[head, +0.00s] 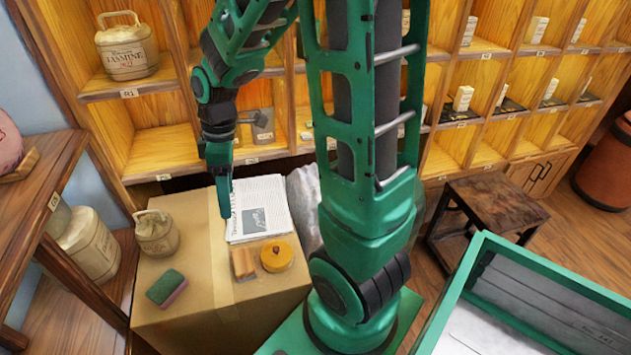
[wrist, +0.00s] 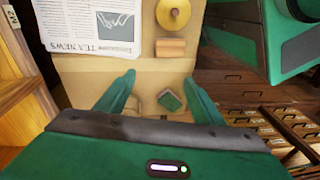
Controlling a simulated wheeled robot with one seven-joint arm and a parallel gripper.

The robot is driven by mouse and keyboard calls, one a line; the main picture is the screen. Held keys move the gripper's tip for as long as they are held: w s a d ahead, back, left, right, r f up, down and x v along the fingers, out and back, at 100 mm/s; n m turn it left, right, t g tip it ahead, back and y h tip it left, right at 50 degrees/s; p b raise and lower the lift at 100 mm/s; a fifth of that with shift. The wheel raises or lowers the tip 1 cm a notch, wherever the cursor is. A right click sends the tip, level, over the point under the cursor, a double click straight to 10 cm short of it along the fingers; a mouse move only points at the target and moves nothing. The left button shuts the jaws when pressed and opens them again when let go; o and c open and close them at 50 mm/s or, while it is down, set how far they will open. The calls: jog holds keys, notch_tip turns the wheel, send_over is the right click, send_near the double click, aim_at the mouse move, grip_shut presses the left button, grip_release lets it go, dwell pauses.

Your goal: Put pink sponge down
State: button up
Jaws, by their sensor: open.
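The pink sponge (head: 167,288), with a dark green top and pink along its side, lies on the cardboard box (head: 205,330) near its front left. It also shows in the wrist view as a small green block (wrist: 169,101) between my fingers. My gripper (head: 225,200) is above the box at the newspaper's left edge, apart from the sponge. In the wrist view my gripper (wrist: 159,79) has its two fingers spread wide, with nothing held between them.
A newspaper (head: 262,207), a wooden block (head: 243,263), a round yellow object (head: 277,255) and a beige handled pot (head: 155,232) share the box top. Wooden shelves (head: 140,88) stand behind. A green-rimmed crate (head: 560,262) and a dark stool (head: 492,202) are at right.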

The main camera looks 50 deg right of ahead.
jog(key=s+d+r+m, duration=0.3)
jog(key=s+d+m, duration=0.2)
jog(key=s+m, duration=0.3)
jog(key=s+d+r+m+h, duration=0.1)
jog(key=s+d+r+m, duration=0.3)
jog(key=s+m, duration=0.4)
jog(key=s+d, duration=0.1)
jog(key=s, duration=0.2)
jog(key=shift+s+d+r+m, duration=0.15)
jog(key=shift+s+r+m, duration=0.05)
jog(key=shift+s+m, duration=0.1)
jog(key=shift+w+f+h, duration=0.25)
jog(key=shift+w+h, duration=0.05)
jog(key=shift+w, duration=0.25)
